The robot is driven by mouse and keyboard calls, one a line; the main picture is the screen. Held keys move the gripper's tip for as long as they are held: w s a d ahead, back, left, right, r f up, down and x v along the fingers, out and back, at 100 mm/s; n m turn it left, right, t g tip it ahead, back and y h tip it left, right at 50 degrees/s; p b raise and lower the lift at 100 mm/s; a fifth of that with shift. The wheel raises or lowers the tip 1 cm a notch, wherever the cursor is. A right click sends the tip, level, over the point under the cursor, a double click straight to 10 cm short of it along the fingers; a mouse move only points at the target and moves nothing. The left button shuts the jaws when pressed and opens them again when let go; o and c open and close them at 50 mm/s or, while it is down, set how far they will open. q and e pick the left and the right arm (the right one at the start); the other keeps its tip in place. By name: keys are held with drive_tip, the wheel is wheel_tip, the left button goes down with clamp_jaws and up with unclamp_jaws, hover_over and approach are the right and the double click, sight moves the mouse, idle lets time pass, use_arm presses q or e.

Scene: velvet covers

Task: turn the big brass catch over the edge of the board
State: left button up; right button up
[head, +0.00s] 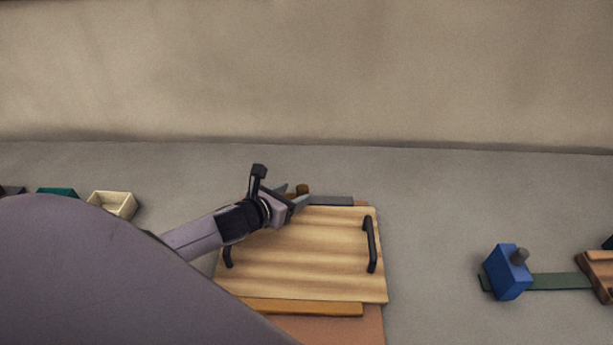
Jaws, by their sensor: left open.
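A pale striped wooden board (305,262) lies flat, with a black handle (371,245) at its right and another (228,256) at its left. My left gripper (294,195) is at the board's far edge, open. A small brass-brown knob (303,189) shows at its fingertips; it may be part of the catch, whose body is mostly hidden by the gripper. I cannot tell whether the fingers touch it. A dark grey bar (331,201) lies along the far edge, just right of the fingers. My right gripper is not in view.
A yellow-brown strip (305,306) runs along the board's near edge, above an orange-brown base (345,328). A blue block (507,272) with a grey knob stands on a green strip (560,282) at right. A cream tray (112,204) and a teal box (58,192) are at left.

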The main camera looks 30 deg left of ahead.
sight(307, 187)
use_arm(q)
drive_tip(key=shift+w+f, duration=0.1)
drive_tip(key=shift+w, duration=0.2)
drive_tip(key=shift+x, duration=3.25)
drive_tip(key=c, duration=1)
